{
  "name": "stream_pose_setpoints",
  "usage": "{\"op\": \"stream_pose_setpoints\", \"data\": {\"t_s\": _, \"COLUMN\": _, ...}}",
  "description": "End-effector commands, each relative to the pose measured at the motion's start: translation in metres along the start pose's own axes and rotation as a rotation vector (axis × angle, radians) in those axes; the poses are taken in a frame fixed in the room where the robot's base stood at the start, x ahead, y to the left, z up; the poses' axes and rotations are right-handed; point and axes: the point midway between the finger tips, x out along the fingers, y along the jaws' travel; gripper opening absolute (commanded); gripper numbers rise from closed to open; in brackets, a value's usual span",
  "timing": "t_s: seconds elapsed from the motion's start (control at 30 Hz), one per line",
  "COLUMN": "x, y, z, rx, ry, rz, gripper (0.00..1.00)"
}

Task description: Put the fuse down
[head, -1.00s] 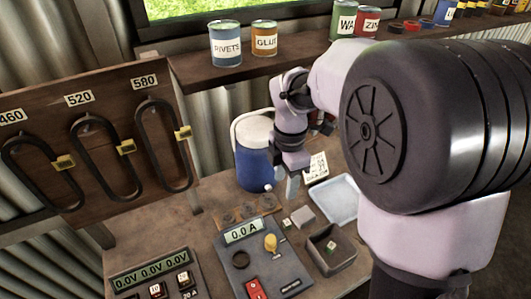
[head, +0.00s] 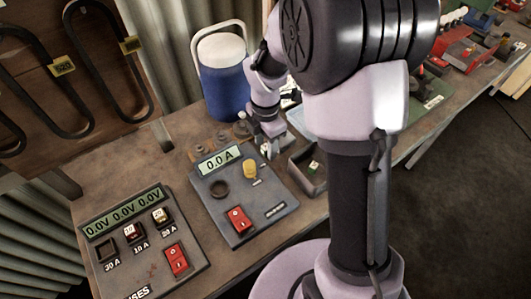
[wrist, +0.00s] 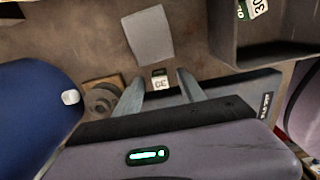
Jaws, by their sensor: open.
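My gripper (wrist: 160,97) is open in the wrist view, its two fingers apart on either side of a small pale fuse (wrist: 160,79). The fuse has a printed label that I cannot read surely. It appears to rest on the bench, but I cannot tell whether either finger touches it. In the head view my gripper (head: 271,150) is low over the bench, just behind the grey meter box (head: 245,205). The fuse cannot be made out clearly there.
A dark open tray (wrist: 228,45) holding another fuse (wrist: 254,8) is close on the right. A flat grey block (wrist: 149,36) lies beyond the fuse. A blue jug (head: 226,92) stands behind my gripper. A fuse panel (head: 145,240) is at the front left.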

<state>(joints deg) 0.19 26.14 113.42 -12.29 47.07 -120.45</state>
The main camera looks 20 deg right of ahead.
Motion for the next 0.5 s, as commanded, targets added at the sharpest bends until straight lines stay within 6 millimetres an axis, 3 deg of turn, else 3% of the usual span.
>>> {"op": "stream_pose_setpoints", "data": {"t_s": 0.1, "x": -0.0026, "y": 0.0002, "z": -0.0001, "rx": 0.0, "ry": 0.0, "rz": 0.001, "gripper": 0.47}}
{"op": "stream_pose_setpoints", "data": {"t_s": 0.33, "x": -0.0027, "y": 0.0002, "z": -0.0001, "rx": 0.0, "ry": 0.0, "rz": 0.001, "gripper": 0.02}}
{"op": "stream_pose_setpoints", "data": {"t_s": 0.5, "x": -0.0027, "y": 0.0002, "z": -0.0002, "rx": 0.0, "ry": 0.0, "rz": 0.001, "gripper": 0.0}}
